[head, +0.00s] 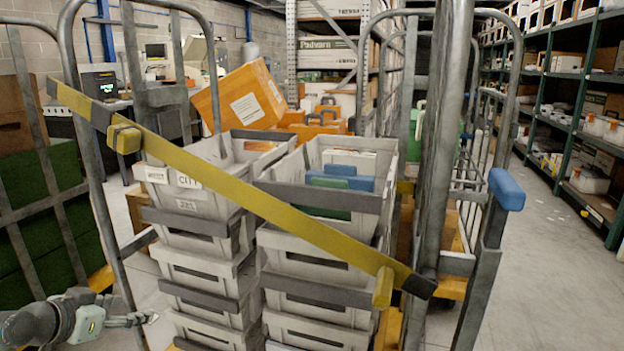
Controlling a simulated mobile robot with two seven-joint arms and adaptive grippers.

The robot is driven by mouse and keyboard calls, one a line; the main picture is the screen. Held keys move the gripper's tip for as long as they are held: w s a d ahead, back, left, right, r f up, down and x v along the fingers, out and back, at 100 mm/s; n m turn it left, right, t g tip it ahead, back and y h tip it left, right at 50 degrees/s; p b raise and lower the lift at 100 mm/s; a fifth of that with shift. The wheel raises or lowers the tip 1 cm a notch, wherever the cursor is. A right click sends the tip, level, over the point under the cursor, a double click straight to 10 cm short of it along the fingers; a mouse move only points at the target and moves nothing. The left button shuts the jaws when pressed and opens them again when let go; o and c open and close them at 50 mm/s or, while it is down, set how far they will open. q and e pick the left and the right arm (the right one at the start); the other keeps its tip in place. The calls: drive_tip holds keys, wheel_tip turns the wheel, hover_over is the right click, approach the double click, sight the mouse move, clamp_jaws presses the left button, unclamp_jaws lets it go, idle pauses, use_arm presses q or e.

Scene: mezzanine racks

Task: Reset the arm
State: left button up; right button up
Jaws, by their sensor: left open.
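My left gripper (138,319) shows at the lower left of the head view, its arm coming in from the left edge. Its fingers point right and are open, with nothing visible between them. It is low, near the left upright of a metal roll cage (92,200), left of the stacked grey crates (205,302). I cannot tell whether it touches the cage. My right gripper is not in view.
A yellow strap (230,190) runs diagonally across the cage front. A blue-capped post (507,190) stands at right. An orange box (240,97) and a desk with a screen (100,85) are behind. Green racks (560,110) line the right; the aisle floor (560,270) is mostly clear.

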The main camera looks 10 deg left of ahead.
use_arm(q)
drive_tip(key=s+d+f+g, duration=0.2)
drive_tip(key=s+d+f, duration=0.15)
drive_tip(key=f, duration=0.55)
drive_tip(key=s+d+f+g, duration=0.25)
drive_tip(key=d+f, duration=0.25)
drive_tip(key=f, duration=0.4)
drive_tip(key=s+d+f+g, duration=0.3)
drive_tip(key=s+d+f, duration=0.9)
drive_tip(key=d+f, duration=0.1)
drive_tip(key=shift+d+f+y, duration=0.15)
drive_tip(key=shift+f+y, duration=0.25)
drive_tip(key=shift+f, duration=0.2)
drive_tip(key=shift+o, duration=0.5)
drive_tip(key=shift+g, duration=0.25)
